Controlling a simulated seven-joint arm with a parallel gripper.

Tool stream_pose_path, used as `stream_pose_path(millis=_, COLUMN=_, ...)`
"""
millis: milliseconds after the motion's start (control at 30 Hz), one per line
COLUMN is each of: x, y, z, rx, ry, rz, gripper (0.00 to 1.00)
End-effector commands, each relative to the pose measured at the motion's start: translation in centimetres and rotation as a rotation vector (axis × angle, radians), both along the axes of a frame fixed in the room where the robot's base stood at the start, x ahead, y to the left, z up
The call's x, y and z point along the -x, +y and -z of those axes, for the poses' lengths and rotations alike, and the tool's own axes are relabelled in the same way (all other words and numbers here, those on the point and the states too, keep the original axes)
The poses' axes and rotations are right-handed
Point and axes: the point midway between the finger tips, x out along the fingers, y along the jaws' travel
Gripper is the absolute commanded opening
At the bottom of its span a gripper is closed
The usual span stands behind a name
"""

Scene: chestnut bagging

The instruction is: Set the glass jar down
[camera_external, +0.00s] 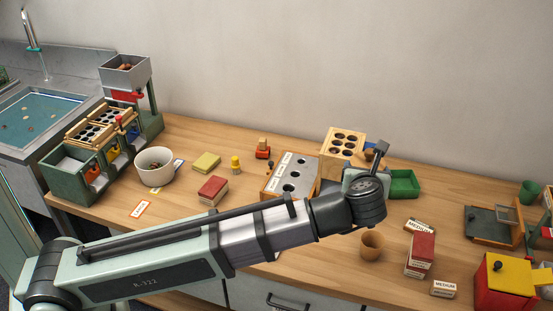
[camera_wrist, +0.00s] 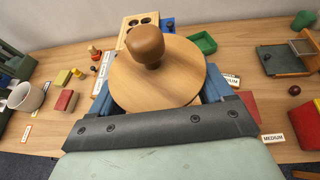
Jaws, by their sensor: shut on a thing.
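In the wrist view a round wooden lid (camera_wrist: 188,82) with a brown knob (camera_wrist: 146,45) fills the middle. The blue fingers of my gripper (camera_wrist: 158,98) show at both sides of it. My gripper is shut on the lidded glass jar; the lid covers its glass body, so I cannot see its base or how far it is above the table. In the external view my wrist (camera_external: 368,196) hides most of the jar. A small brown part, probably the knob (camera_external: 369,153), shows just beyond it.
A wooden block with holes (camera_external: 343,137) and a green tray (camera_external: 404,184) are close by. A grey-topped rack (camera_external: 291,174) stands left. A tan cup (camera_external: 371,246) and red-and-white box (camera_external: 420,254) stand in front. Bare tabletop (camera_external: 440,200) lies right of the green tray.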

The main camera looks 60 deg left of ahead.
Motion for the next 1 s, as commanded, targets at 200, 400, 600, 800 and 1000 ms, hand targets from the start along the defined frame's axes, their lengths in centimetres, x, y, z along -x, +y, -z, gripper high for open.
stream_pose_path(millis=200, x=2.0, y=-6.4, z=-0.3, rx=0.001, ry=-0.002, rz=0.047, gripper=0.4)
stream_pose_path(millis=400, x=3.7, y=-10.5, z=-0.5, rx=-0.001, ry=-0.001, rz=0.074, gripper=0.4)
stream_pose_path(millis=600, x=4.9, y=-12.8, z=0.4, rx=-0.001, ry=0.002, rz=0.091, gripper=0.4)
stream_pose_path(millis=800, x=4.9, y=-12.7, z=4.1, rx=-0.001, ry=0.003, rz=0.09, gripper=0.4)
stream_pose_path(millis=1000, x=4.9, y=-12.6, z=8.5, rx=-0.003, ry=0.003, rz=0.089, gripper=0.4)
